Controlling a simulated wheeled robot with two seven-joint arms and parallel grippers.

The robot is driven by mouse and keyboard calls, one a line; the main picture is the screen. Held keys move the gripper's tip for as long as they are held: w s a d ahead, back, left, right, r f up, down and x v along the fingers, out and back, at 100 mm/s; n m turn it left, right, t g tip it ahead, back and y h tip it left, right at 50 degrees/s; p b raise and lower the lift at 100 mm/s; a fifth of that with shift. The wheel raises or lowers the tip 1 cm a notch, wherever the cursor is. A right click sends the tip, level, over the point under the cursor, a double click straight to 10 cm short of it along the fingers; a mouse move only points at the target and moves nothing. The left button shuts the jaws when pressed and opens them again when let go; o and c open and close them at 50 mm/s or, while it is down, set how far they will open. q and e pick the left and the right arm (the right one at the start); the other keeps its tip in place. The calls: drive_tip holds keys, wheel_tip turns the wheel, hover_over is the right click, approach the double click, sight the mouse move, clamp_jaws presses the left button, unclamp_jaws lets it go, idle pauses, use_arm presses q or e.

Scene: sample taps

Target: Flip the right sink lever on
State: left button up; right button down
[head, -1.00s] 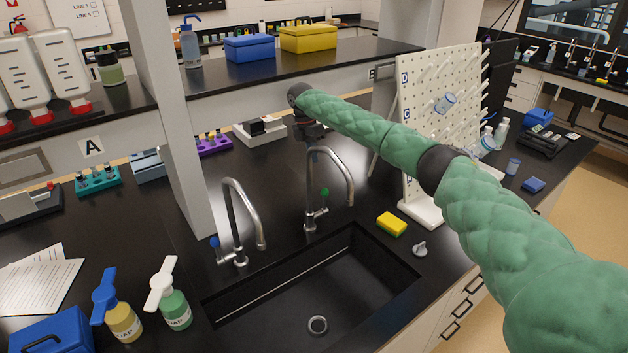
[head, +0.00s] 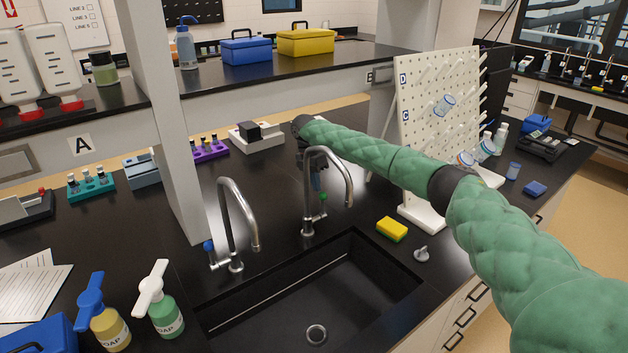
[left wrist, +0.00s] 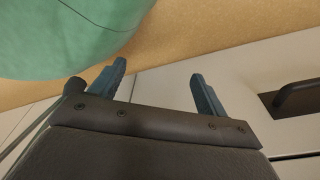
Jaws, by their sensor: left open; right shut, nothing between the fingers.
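The right sink tap (head: 309,195) is a tall chrome gooseneck at the back of the sink. Its side lever has a green tip (head: 323,196) and sits low on the right of its base. My right gripper (head: 316,183) reaches over from behind the tap, pointing down. Its fingers are shut and empty, close to the tap's post and just above and left of the green tip. The tap partly hides it, and I cannot tell if it touches. My left gripper (left wrist: 160,82) shows only in the left wrist view, open and empty, facing a cabinet front.
The left tap (head: 229,220) has a blue-tipped lever (head: 208,246). The black sink (head: 310,290) lies in front. A yellow sponge (head: 392,229), a grey stopper (head: 421,254) and a white pegboard (head: 440,130) stand to the right. Soap bottles (head: 166,312) stand at the front left.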

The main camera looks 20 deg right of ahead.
use_arm(q)
drive_tip(key=shift+w, duration=0.35)
